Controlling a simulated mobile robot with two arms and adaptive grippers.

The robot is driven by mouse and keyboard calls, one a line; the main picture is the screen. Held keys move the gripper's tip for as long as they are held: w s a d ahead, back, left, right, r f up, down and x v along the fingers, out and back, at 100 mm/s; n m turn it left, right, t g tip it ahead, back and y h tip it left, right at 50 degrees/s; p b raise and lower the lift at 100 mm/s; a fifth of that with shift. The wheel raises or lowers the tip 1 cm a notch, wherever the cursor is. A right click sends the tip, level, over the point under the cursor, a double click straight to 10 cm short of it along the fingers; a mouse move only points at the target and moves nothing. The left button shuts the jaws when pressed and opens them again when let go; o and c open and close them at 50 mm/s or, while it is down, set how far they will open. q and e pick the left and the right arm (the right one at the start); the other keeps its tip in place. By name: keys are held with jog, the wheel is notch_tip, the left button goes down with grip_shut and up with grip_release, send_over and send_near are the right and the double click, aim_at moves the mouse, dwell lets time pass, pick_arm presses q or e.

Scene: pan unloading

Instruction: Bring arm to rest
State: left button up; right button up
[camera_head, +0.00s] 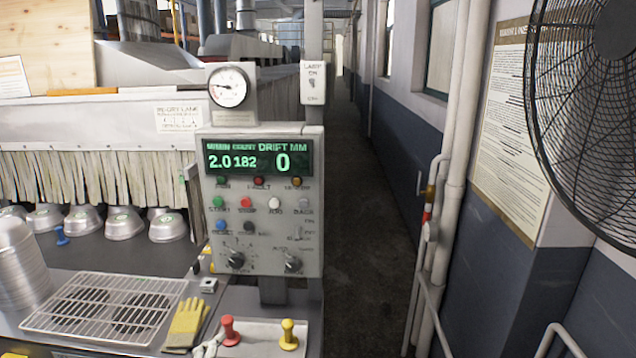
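No gripper and no arm of mine shows in the head view. Several silver metal pans (122,223) sit upside down in a row under the curtain at the left. A stack of silver pans (18,268) stands at the far left edge, partly cut off by the frame. A control panel (262,262) with a green lit display stands in the middle, with buttons and knobs below the display.
A wire rack (104,309) lies on the bench, with a yellow glove (187,325) beside it. A red-topped peg (230,331) and a yellow one (289,335) stand on a light tray. A black fan (590,110) and pipes are at right. The aisle (355,200) is clear.

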pick_arm(q)
jog(key=s+f+n+g, duration=0.3)
jog(key=s+f, duration=0.1)
jog(key=s, duration=0.6)
jog(key=s+f+n+g, duration=0.3)
jog(key=s+n, duration=0.1)
jog(key=s, duration=0.6)
jog(key=s+f+n+g, duration=0.3)
jog(key=s+f+g, duration=0.1)
jog(key=s, duration=0.7)
notch_tip(320, 180, down, 30)
jog(key=s+b, duration=0.1)
jog(key=b, duration=0.2)
jog(key=s+a+f+g+b, duration=0.2)
jog(key=s+f+b, duration=0.1)
jog(key=s+f, duration=1.3)
jog(key=shift+s+a+f+h, duration=0.2)
jog(key=shift+s+f+h, duration=0.1)
jog(key=shift+f, duration=0.55)
